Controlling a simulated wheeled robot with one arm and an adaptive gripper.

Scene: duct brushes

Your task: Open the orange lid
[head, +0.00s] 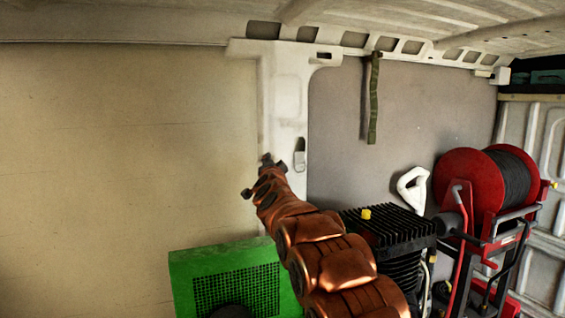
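I see no orange lid in the head view. My copper-coloured arm reaches up from the bottom centre and hides part of what is behind it. My gripper (266,166) is at its far end, small and dark, in front of the white wall pillar. The fingers are too small and turned away to tell whether they are open or shut. I see nothing held in it.
A green box with a black mesh (190,280) stands low, left of my arm. A black finned machine with a yellow cap (385,228) is right of it, beside a red hose reel (468,185). A strap (373,100) hangs on the wall. The left wall is bare.

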